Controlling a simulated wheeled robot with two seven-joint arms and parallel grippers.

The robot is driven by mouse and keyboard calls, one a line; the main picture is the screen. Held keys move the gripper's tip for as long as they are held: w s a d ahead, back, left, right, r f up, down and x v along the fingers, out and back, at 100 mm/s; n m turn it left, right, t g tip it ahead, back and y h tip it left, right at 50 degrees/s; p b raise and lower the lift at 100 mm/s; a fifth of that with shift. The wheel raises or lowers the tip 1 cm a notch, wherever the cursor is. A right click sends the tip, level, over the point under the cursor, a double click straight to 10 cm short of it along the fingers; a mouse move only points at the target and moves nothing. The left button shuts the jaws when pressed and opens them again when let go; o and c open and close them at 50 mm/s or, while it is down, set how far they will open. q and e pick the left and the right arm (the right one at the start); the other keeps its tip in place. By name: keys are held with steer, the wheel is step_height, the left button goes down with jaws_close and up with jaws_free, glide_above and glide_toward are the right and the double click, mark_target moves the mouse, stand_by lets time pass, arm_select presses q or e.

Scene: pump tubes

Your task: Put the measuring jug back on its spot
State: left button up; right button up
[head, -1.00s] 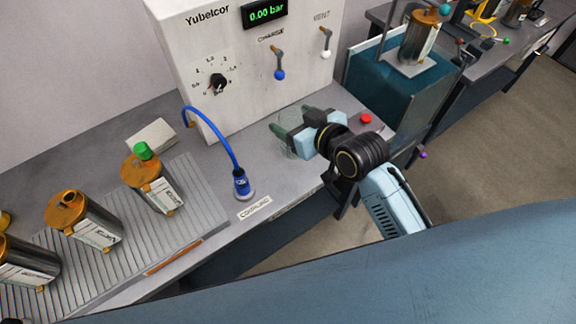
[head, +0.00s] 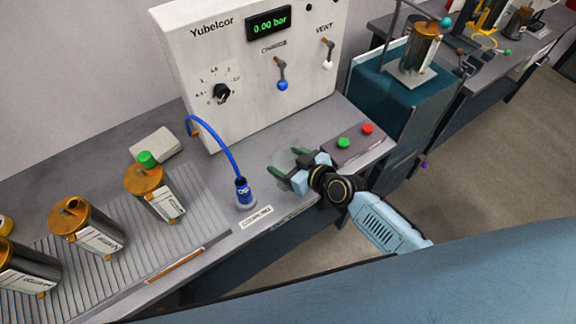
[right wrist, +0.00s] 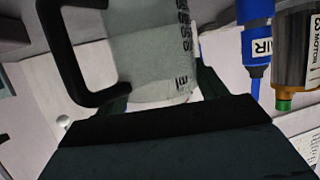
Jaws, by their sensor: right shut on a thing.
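The measuring jug (right wrist: 150,50) is clear with dark scale marks. In the right wrist view its dark handle (right wrist: 68,55) stands out to the left. In the head view the jug (head: 292,156) is faint and mostly hidden by the fingers. My right gripper (head: 288,162) is shut on the jug over the grey bench, right of the blue coupling hose. I cannot tell whether the jug touches the bench. My left gripper is not in view. I cannot make out a marked spot for the jug.
The blue hose coupling (head: 243,192) stands left of my gripper. A button box (head: 356,146) with green and red buttons is on the right. The pump panel (head: 245,75) rises behind. Several metal canisters (head: 157,194) stand on a ribbed mat at left.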

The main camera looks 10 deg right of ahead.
steer(key=shift+f, duration=0.5)
steer(key=shift+f, duration=0.1)
steer(key=o, duration=1)
steer(key=p+v, duration=0.1)
steer(key=v, duration=1.1)
